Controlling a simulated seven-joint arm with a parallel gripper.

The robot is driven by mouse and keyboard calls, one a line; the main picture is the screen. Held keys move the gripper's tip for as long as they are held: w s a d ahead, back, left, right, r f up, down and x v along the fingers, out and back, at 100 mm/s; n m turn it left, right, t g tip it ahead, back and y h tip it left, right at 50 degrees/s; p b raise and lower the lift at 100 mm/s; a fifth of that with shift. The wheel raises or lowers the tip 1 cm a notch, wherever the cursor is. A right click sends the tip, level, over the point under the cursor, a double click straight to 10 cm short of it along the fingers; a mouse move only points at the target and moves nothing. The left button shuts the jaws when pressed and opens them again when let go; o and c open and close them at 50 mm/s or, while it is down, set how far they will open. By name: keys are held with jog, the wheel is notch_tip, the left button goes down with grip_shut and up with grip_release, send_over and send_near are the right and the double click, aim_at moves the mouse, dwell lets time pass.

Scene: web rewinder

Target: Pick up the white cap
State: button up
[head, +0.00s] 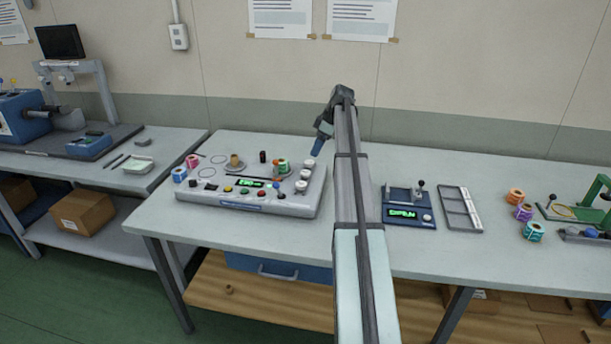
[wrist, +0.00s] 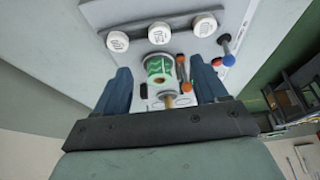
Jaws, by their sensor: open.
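Three round white caps sit in a row along the right side of the grey rewinder console (head: 250,206): a back cap (head: 309,168), a middle cap (head: 305,175) and a front cap (head: 301,187). The wrist view shows the same row near the top, with a left cap (wrist: 117,41), a middle cap (wrist: 159,33) and a right cap (wrist: 204,25). My gripper (head: 317,147) is above the console's back right corner. In the wrist view my gripper (wrist: 160,68) has its blue fingers wide apart and empty, with the caps beyond the fingertips.
A green-labelled roll (wrist: 159,66) stands on the console close to the caps and shows between my fingers. Blue and red knobs (wrist: 226,51) are beside the right cap. A small blue device (head: 408,212) and grey tray (head: 460,209) lie right of my arm.

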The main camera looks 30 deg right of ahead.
send_over(306, 172)
jog(key=s+d, duration=0.1)
jog(key=f, duration=0.6)
jog(key=shift+s+d+f, duration=0.1)
jog(key=shift+d+f, duration=0.05)
jog(key=shift+d, duration=0.05)
jog(key=shift+x, duration=2.5)
jog(key=shift+s+d+f, duration=0.1)
jog(key=shift+s+d, duration=0.1)
jog(key=c, duration=1.1)
notch_tip(306, 172, up, 10)
jog(key=shift+c, duration=0.2)
